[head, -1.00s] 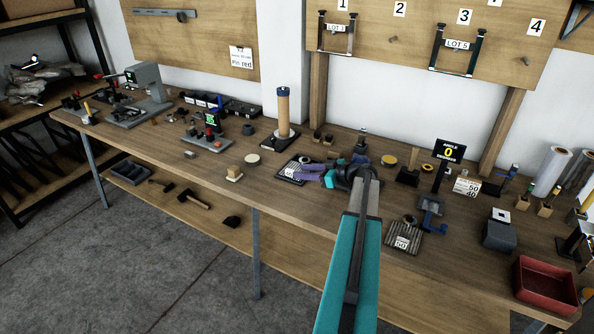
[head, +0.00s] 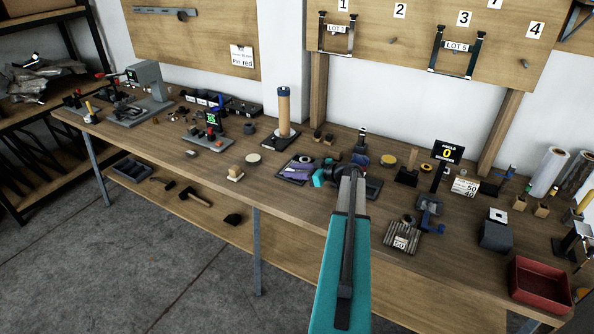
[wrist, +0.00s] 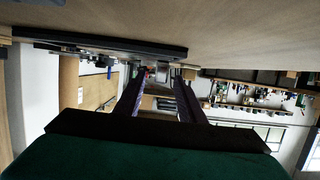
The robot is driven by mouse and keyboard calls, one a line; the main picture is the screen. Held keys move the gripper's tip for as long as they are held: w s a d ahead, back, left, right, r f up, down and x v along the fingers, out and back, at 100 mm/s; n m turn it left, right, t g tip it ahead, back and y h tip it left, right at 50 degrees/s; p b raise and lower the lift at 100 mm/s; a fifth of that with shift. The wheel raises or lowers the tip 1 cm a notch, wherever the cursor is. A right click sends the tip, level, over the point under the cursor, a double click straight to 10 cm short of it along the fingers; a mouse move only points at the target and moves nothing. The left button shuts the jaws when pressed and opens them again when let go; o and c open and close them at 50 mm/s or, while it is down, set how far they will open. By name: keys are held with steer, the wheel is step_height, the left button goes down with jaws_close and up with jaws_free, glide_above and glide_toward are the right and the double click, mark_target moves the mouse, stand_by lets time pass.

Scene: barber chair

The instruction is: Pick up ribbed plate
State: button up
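My gripper (head: 293,173) has purple fingers and is low over a flat dark plate (head: 283,178) left of my arm. The fingers cover most of that plate, so its surface is hard to make out. In the wrist view, which looks upside down, the two fingers (wrist: 156,92) stand apart with no held object visible between them. A dark slab edge (wrist: 100,42) shows close beside them.
A blue-grey clamp (head: 429,208) stands just behind the ribbed plate. A red tray (head: 540,284) and a dark grey block (head: 495,236) are to the right. A tall tan cylinder (head: 283,112) stands behind the gripper. The bench front (head: 300,208) has clear room.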

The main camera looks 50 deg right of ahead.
jaws_close()
steer(key=shift+r, duration=0.2)
steer(key=shift+r+b, duration=0.55)
steer(key=shift+r, duration=0.15)
steer(key=shift+r+b, duration=0.5)
steer(key=shift+r, duration=0.4)
steer(key=s+a+b, duration=0.2)
steer(key=s+a, duration=0.1)
steer(key=s, duration=0.4)
steer(key=s+a+r+b, duration=0.1)
steer(key=s+a+b, duration=0.1)
steer(key=s+a, duration=0.2)
steer(key=s, duration=0.3)
steer(key=shift+a+r, duration=0.25)
steer(key=shift+a, duration=0.05)
